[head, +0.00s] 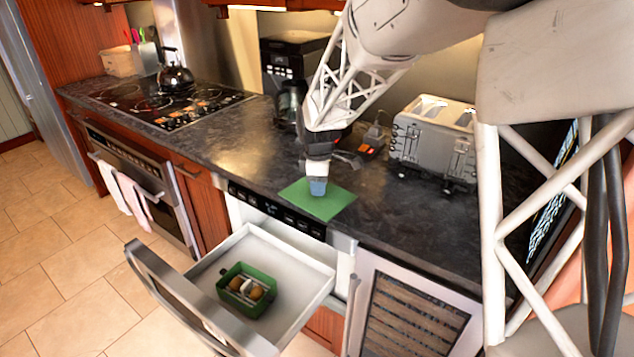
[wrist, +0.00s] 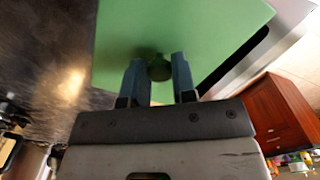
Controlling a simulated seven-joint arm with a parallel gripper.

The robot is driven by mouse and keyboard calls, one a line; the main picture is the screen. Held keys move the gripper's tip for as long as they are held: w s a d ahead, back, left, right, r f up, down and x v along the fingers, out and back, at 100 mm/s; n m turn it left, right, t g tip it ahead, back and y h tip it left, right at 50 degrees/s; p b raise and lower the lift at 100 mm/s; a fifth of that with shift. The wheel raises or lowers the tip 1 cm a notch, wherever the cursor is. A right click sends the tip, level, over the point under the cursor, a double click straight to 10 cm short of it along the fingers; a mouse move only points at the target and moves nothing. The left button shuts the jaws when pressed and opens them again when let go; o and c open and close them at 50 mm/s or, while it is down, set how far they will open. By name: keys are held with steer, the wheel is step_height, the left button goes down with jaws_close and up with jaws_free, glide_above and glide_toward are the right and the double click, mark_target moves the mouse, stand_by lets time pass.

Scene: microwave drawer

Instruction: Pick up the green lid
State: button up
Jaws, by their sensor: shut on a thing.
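The green lid (head: 330,203) is a flat square at the front edge of the dark counter, above the open microwave drawer. In the wrist view the lid (wrist: 190,30) fills the upper middle, with a round green knob (wrist: 160,68) near its centre. My gripper (head: 318,188) points down over the lid, and in the wrist view its two blue fingers (wrist: 159,78) stand either side of the knob, shut on it. I cannot tell whether the lid rests on the counter or is slightly raised.
The open drawer (head: 312,274) below holds a green container (head: 228,296) with round brown food. A toaster (head: 432,140) stands right of my gripper, a coffee maker (head: 290,75) behind. A stovetop (head: 165,103) with a kettle (head: 175,76) is at left. Counter left of the lid is clear.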

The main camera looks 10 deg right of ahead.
stand_by(0.7)
steer(key=w+a+n, duration=0.2)
steer(key=w+a, duration=0.2)
steer(key=a, duration=0.6)
steer(key=w+a+n, duration=0.1)
steer(key=w+a, duration=0.2)
steer(key=a, duration=0.7)
steer(key=s+a+f, duration=0.2)
steer(key=s+f, duration=0.1)
steer(key=f, duration=1)
steer(key=s+a+f+m, duration=0.1)
steer(key=s+a+f, duration=0.1)
steer(key=f, duration=1.2)
steer(key=shift+s+a, duration=0.15)
steer(key=shift+s, duration=0.35)
steer(key=shift+f, duration=0.25)
steer(key=shift+f, duration=2.8)
